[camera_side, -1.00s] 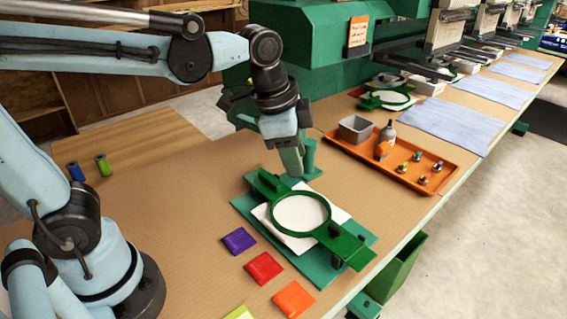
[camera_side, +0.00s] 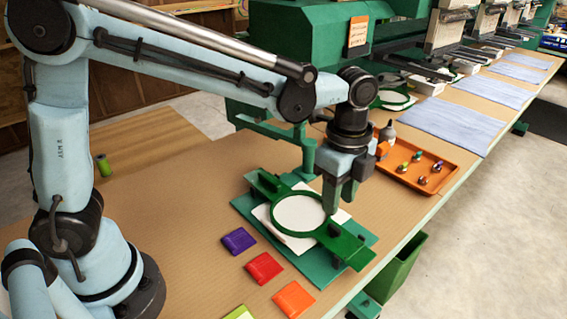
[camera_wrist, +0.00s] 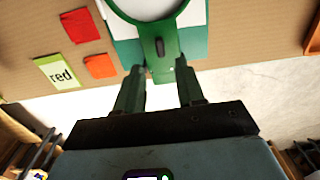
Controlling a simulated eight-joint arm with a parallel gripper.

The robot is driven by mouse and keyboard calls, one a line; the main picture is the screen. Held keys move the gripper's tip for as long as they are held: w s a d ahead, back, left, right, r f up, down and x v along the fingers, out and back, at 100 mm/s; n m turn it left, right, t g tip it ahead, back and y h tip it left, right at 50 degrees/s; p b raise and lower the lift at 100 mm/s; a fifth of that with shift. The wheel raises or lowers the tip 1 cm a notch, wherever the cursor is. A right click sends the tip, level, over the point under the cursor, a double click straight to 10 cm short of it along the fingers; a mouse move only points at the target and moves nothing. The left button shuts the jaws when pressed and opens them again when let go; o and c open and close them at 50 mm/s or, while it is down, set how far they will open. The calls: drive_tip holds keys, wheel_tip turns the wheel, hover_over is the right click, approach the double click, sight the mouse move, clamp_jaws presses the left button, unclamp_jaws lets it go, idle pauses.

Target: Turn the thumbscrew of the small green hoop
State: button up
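The green hoop (camera_side: 347,249) holds white cloth and lies on a teal board (camera_side: 245,205) on the bench; it also shows at the top of the wrist view (camera_wrist: 146,31). A small dark knob, apparently its thumbscrew, sits on the hoop's front bracket (camera_side: 334,230) and shows in the wrist view as a dark upright shape (camera_wrist: 160,47). My gripper (camera_side: 341,206) points down above the right side of the hoop, near the knob.
Purple (camera_side: 239,241), red (camera_side: 264,267) and orange (camera_side: 293,299) patches lie left of the board. An orange tray (camera_side: 420,180) with bobbins stands behind right. A green machine (camera_side: 300,40) stands at the back. The bench edge and a green bin (camera_side: 398,272) are at the right.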

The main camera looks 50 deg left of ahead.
sight(335, 227)
drive_tip(key=shift+f, duration=3.45)
clamp_jaws()
